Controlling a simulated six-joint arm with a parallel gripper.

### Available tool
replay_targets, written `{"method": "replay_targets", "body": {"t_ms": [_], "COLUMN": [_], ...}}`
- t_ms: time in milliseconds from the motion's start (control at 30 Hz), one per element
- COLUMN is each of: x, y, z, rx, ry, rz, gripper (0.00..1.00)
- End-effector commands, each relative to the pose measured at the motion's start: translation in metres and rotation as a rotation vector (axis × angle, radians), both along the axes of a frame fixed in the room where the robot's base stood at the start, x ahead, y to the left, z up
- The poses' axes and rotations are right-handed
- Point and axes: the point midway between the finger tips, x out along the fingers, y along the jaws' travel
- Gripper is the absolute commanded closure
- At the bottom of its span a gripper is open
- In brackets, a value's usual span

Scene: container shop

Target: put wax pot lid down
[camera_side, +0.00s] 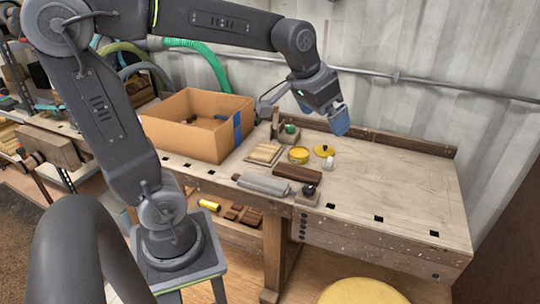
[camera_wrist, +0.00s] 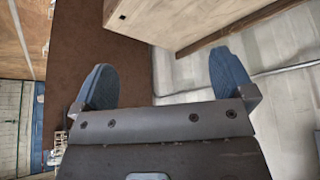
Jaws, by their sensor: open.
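The yellow wax pot lid (camera_side: 324,150), with a small dark knob, lies on the wooden workbench (camera_side: 405,200). The yellow wax pot (camera_side: 299,155) stands just left of it with its top open. My gripper (camera_side: 341,130) is above the bench, up and to the right of the lid and apart from it. In the wrist view my gripper (camera_wrist: 164,80) has its two blue fingers spread wide with nothing between them. The lid and pot do not show in the wrist view.
A small white item (camera_side: 329,163) sits close to the lid. A brown block (camera_side: 297,173), a wooden slatted piece (camera_side: 264,153) and a grey roll (camera_side: 264,185) lie nearby. A cardboard box (camera_side: 190,145) stands at left. The bench's right side is clear.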

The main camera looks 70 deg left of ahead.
Motion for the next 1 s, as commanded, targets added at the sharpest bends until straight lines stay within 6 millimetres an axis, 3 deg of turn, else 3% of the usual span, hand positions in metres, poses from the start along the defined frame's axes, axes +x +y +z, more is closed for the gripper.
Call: {"method": "replay_targets", "body": {"t_ms": [33,100,200,333,500,1000], "x": [-0.026,-0.058,-0.094,-0.125,-0.139,-0.139], "y": [-0.015,-0.029,-0.043,-0.052,-0.055,-0.055], "z": [0.001,-0.004,-0.014,-0.027,-0.034,-0.034], "rx": [0.001,0.001,0.001,-0.001,-0.002,-0.002], "ry": [-0.012,-0.017,-0.025,-0.03,-0.031,-0.031], "rz": [-0.022,-0.046,-0.073,-0.096,-0.105,-0.104], "gripper": [0.0,0.0,0.0,0.0,0.0,0.0]}}
